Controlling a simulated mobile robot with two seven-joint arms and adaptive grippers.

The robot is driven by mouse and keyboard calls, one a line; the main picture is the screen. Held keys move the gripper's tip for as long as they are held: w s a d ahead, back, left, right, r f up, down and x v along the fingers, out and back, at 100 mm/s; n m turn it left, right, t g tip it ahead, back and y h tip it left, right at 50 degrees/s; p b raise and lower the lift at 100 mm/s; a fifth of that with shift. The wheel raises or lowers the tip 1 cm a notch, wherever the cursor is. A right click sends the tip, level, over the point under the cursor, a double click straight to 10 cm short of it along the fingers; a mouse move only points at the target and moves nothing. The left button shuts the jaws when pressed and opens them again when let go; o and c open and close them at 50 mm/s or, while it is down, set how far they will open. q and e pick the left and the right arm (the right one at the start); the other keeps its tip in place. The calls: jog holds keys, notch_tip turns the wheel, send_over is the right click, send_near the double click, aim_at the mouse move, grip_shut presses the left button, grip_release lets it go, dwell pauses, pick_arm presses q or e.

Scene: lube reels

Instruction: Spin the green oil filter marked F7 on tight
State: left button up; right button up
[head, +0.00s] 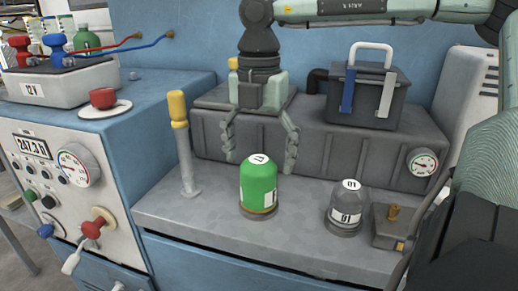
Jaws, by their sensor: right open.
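The green oil filter (258,185) stands upright on the grey bench top, with a white label on its domed top; the F7 mark is too small to read surely. My right gripper (260,150) hangs from above with its fingers spread and pointing down. It is open and empty. Its fingertips are near the height of the filter's top, one on each side in the picture; I cannot tell whether they touch it. The filter's seat underneath is hidden. My left gripper is not in view.
A yellow-topped lever (180,135) rises at the left. Behind is a grey ribbed block (320,145) carrying a toolbox (366,98). A red cup (103,98) sits on the blue cabinet. Bare bench lies in front.

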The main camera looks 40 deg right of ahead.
aim_at(260, 186)
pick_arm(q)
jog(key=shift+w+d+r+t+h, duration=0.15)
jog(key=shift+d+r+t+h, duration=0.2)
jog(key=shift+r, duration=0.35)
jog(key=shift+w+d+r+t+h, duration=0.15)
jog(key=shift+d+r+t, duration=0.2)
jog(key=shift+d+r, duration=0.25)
pick_arm(e)
jog(key=shift+f, duration=3.2)
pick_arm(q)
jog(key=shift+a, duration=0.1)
pick_arm(e)
jog(key=shift+b, duration=0.3)
jog(key=c, duration=1.5)
jog(key=shift+o, duration=0.2)
jog(key=shift+f+m+b, duration=0.25)
jog(key=shift+m+b, duration=0.75)
jog(key=shift+b, duration=0.15)
jog(key=shift+m+b, duration=0.75)
jog(key=shift+m, duration=0.35)
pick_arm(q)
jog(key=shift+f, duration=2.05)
pick_arm(e)
jog(key=shift+s+r+m, duration=0.1)
jog(key=shift+r+m, duration=0.15)
jog(key=shift+m, duration=0.25)
